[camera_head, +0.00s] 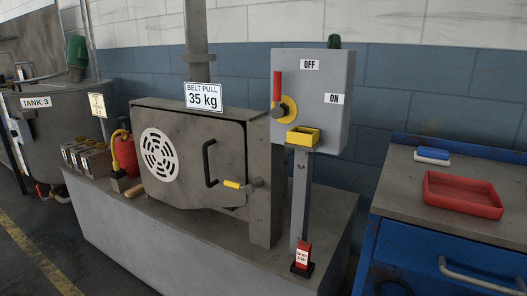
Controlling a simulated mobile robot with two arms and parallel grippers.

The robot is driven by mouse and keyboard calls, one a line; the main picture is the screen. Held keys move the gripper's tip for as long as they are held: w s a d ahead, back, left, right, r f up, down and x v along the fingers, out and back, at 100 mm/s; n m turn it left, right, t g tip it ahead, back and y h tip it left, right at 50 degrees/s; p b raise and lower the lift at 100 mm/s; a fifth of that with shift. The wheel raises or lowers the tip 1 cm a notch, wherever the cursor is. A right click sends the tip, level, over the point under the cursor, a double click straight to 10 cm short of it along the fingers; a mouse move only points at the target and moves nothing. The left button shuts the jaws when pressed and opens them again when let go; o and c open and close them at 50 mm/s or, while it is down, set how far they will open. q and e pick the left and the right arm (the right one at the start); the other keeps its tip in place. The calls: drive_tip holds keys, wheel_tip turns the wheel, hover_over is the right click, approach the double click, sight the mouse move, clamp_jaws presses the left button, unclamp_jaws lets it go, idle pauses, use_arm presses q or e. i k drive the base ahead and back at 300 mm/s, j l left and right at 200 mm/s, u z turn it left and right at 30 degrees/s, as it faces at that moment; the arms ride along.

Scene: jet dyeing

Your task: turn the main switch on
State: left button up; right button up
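The main switch is a red handle (277,86) on a round yellow plate (288,109), on the front of a grey switch box (318,75) on a post. The handle points upward. An OFF label (309,64) sits at the top of the box, up and to the right of the handle. An ON label (334,98) sits at the right of the box, level with the plate. Neither of my grippers shows in the head view.
A yellow tray (303,137) hangs below the box. Left stands a grey machine with a black door handle (208,163) and a BELT PULL 35 kg sign (203,97). Right is a blue workbench (440,245) with a red tray (463,195). A red tag (303,256) stands at the post's foot.

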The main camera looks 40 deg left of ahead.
sight(277, 113)
drive_tip(key=u, duration=1.15)
